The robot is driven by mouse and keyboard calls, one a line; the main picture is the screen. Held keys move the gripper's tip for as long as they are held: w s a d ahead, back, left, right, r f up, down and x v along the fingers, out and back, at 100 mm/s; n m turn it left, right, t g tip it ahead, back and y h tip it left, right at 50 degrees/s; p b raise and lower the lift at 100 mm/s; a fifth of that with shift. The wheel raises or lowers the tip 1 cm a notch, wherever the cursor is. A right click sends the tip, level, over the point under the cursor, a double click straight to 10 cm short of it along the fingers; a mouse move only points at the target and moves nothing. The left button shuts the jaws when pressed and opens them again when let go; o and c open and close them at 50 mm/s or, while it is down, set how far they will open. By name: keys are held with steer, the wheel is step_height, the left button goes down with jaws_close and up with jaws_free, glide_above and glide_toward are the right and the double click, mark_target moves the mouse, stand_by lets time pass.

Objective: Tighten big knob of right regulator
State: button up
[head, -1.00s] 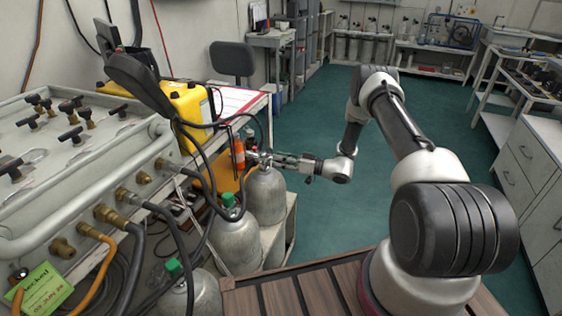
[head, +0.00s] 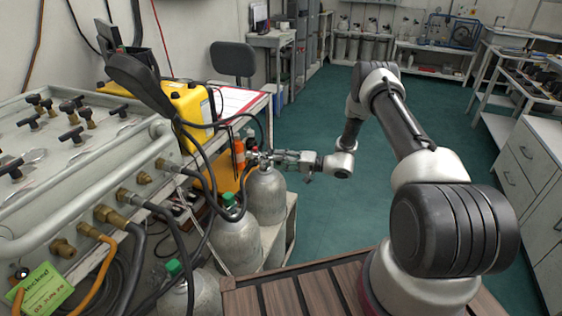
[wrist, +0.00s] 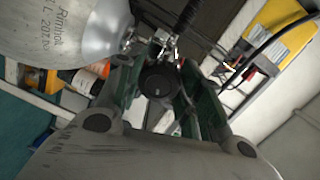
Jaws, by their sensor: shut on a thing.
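The regulator with its big black knob (wrist: 160,80) sits on the valve of a grey gas cylinder (head: 266,197). In the wrist view the knob lies between my gripper's (wrist: 155,88) two fingers, which are shut on it. In the head view my gripper (head: 274,158) reaches in from the right at the top of that cylinder, roughly level. The regulator body (wrist: 165,45) shows only partly in the wrist view, beyond the knob. In the head view the knob is hidden by the fingers.
More grey cylinders (head: 237,243) with green caps stand nearer, to the left. An orange bottle (head: 238,153) and black hoses are close beside the regulator. The valve panel (head: 70,150) fills the left. Open green floor (head: 345,215) lies to the right.

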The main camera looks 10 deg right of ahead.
steer(key=m, duration=0.5)
steer(key=shift+d+g, duration=0.15)
steer(key=shift+g, duration=0.25)
steer(key=m, duration=0.4)
steer(key=shift+y, duration=0.3)
steer(key=m, duration=0.5)
steer(key=shift+f+g, duration=0.1)
steer(key=shift+g, duration=0.3)
steer(key=m+y, duration=0.1)
steer(key=m, duration=0.3)
steer(key=shift+m, duration=0.4)
steer(key=m, duration=0.5)
steer(key=shift+w, duration=0.1)
steer(key=m, duration=0.5)
steer(key=shift+t+y, duration=0.3)
steer(key=m, duration=0.4)
steer(key=shift+m+t, duration=0.3)
steer(key=shift+m, duration=0.1)
steer(key=m, duration=0.5)
steer(key=shift+t, duration=0.4)
steer(key=shift+d+m, duration=0.1)
steer(key=shift+m, duration=0.2)
